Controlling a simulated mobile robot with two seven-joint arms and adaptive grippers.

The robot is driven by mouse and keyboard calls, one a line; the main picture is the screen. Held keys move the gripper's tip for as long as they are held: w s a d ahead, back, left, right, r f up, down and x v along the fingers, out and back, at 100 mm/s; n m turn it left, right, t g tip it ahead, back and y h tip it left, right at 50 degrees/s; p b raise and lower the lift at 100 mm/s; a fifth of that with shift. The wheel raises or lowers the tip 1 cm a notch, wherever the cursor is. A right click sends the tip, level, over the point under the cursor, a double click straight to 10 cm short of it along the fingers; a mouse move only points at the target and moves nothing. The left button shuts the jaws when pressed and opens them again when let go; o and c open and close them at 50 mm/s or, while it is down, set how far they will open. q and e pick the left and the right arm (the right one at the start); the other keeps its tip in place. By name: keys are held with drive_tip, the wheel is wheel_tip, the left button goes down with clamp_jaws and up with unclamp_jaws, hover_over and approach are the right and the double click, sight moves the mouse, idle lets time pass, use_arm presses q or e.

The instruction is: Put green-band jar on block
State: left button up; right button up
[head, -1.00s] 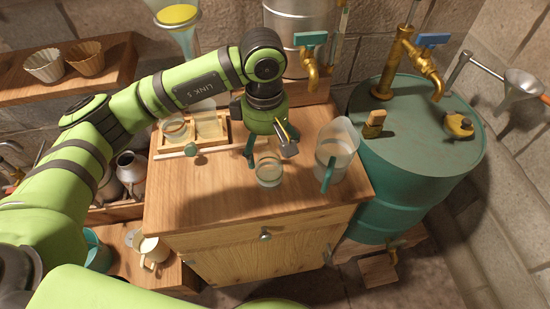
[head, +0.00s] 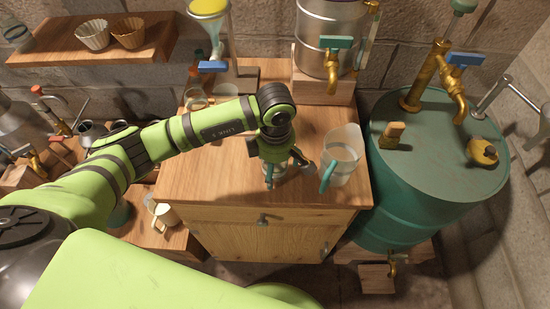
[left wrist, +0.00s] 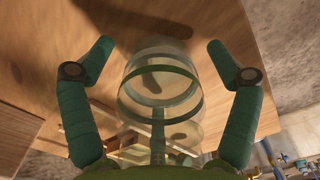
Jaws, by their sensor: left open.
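The green-band jar (left wrist: 160,87) is clear glass with a green ring, between the two spread fingers of my left gripper (left wrist: 160,62) in the left wrist view. The fingers stand apart from its sides. In the head view the left gripper (head: 277,172) is down over the jar on the wooden cabinet top and hides most of it. A wooden block (head: 322,92) stands under the steel drum at the back of the cabinet. Another small block (head: 377,279) is on the floor below the barrel's lower tap. I cannot tell which block is meant. My right gripper is not in view.
A clear pitcher (head: 341,157) with a teal handle stands just right of the gripper. The steel drum (head: 325,40) has a tap facing forward. The green barrel (head: 437,160) stands to the right. The cabinet's front left top (head: 190,185) is clear.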

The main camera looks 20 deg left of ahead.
use_arm(q)
drive_tip(key=shift+f, duration=0.1)
drive_tip(key=c, duration=1.5)
drive_tip(key=shift+o, duration=0.2)
drive_tip(key=shift+w+r, duration=0.1)
drive_tip(key=shift+r, duration=0.15)
wheel_tip(320, 180, up, 8)
drive_tip(key=shift+r+b, duration=0.25)
drive_tip(key=shift+b, duration=0.8)
drive_tip(key=shift+r, duration=0.55)
drive_tip(key=m, duration=0.1)
drive_tip(key=a+m, duration=0.1)
drive_tip(key=shift+s+r+m, duration=0.25)
drive_tip(key=shift+r+m, duration=0.05)
drive_tip(key=s+a+r+m, duration=0.2)
drive_tip(key=s+a+m, duration=0.1)
drive_tip(key=m, duration=1.3)
drive_tip(key=shift+s+a, duration=0.4)
drive_tip(key=shift+a, duration=0.4)
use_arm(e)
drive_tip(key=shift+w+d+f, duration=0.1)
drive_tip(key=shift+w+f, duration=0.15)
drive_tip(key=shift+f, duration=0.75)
